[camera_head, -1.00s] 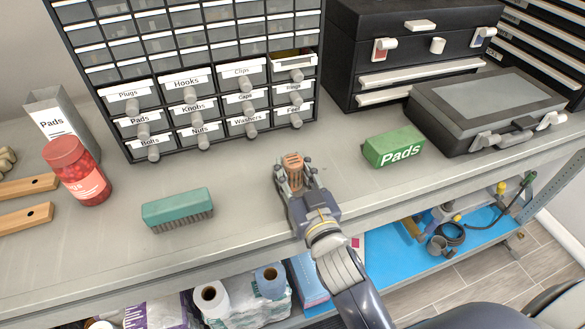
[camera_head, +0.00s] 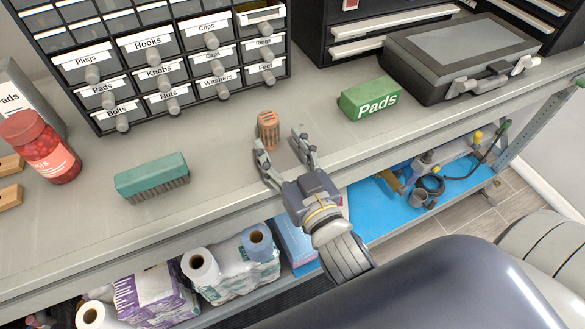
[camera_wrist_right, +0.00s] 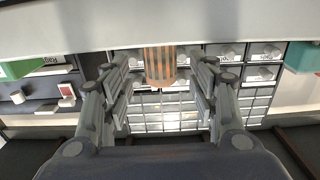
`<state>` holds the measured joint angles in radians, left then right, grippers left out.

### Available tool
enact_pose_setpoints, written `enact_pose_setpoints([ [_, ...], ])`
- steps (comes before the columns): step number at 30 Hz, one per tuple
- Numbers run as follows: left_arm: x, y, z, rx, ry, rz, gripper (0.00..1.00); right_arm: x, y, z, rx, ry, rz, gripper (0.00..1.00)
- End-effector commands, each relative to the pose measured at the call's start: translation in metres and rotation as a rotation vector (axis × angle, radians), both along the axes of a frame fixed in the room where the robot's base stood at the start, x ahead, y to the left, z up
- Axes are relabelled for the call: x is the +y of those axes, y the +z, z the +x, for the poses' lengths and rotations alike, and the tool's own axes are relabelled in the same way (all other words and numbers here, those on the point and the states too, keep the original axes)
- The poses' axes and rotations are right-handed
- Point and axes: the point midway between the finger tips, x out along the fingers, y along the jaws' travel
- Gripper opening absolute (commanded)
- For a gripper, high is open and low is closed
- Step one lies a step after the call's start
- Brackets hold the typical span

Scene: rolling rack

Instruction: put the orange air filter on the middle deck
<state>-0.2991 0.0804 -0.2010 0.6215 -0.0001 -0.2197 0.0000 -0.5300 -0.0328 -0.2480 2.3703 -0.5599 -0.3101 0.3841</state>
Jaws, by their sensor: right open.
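The orange air filter (camera_head: 268,130), a small ribbed cylinder, stands upright on the grey top deck (camera_head: 235,165) in front of the drawer cabinet. My right gripper (camera_head: 284,146) is open and empty just in front of it, with its fingertips apart from the filter. In the right wrist view the filter (camera_wrist_right: 159,66) shows beyond and between the open fingers (camera_wrist_right: 161,85). The lower deck with a blue mat (camera_head: 385,210) shows below the top deck's front edge. My left gripper is not in view.
A green Pads box (camera_head: 370,98) and a grey case (camera_head: 460,60) are to the right. A green brush (camera_head: 152,177) and a red jar (camera_head: 42,147) are to the left. Paper rolls (camera_head: 200,265) and packs fill the lower deck's left part. The drawer cabinet (camera_head: 150,65) stands behind.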

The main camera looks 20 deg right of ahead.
Motion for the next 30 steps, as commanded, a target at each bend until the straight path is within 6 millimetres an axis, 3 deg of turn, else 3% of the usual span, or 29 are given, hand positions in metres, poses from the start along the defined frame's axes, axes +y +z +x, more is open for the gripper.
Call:
enact_pose_setpoints([
  [6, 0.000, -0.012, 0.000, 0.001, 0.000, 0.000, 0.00, -0.001, -0.003, -0.033, 0.003, -0.001, 0.001, 0.54],
  [12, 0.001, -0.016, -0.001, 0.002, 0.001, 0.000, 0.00, -0.001, -0.001, -0.049, 0.001, 0.000, 0.002, 0.54],
  [30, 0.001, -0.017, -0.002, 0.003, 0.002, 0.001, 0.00, -0.002, 0.000, -0.053, 0.000, -0.001, 0.000, 0.54],
])
